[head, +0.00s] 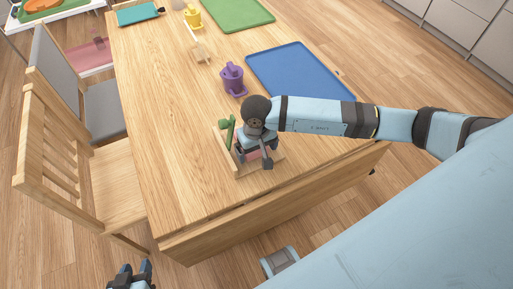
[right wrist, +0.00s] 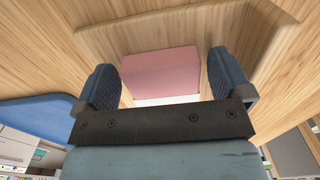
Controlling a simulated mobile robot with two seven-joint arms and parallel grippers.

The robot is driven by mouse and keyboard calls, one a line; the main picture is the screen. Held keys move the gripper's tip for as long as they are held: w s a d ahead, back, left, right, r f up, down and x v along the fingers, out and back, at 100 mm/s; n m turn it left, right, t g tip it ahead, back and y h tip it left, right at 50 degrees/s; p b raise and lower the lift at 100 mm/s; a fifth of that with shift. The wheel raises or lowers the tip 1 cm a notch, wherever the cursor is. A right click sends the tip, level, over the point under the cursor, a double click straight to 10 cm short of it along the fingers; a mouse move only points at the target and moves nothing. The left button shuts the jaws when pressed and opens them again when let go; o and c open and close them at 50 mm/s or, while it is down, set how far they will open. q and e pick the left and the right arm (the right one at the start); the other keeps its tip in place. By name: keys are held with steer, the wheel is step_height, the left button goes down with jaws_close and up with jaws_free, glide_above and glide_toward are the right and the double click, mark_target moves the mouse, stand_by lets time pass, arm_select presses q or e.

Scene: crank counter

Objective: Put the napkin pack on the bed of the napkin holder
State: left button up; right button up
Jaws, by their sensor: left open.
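The napkin pack is a pink block with a white edge; it shows in the right wrist view (right wrist: 160,75) and as a small pink patch under my right gripper in the head view (head: 252,156). The wooden napkin holder (head: 222,139), with a green upright part (head: 228,131), stands near the table's front edge. My right gripper (head: 255,160) points down over the holder. Its fingers are apart on either side of the pack, with narrow gaps at both sides. The pack appears within the holder; its contact with the bed is hidden. My left gripper (head: 131,272) is open and empty, off the table.
A purple mug-like object (head: 232,79) and a blue tray (head: 298,72) are behind the holder. A small wooden piece (head: 201,52), a yellow mug-like object (head: 193,17) and a green tray (head: 238,12) are farther back. Chairs (head: 110,185) line the left side. The table's left front is clear.

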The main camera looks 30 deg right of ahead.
steer(key=shift+r, duration=0.1)
steer(key=shift+r+p, duration=0.25)
steer(key=shift+p, duration=0.05)
step_height(320, 180, up, 12)
steer(key=shift+f, duration=0.15)
stand_by(0.5)
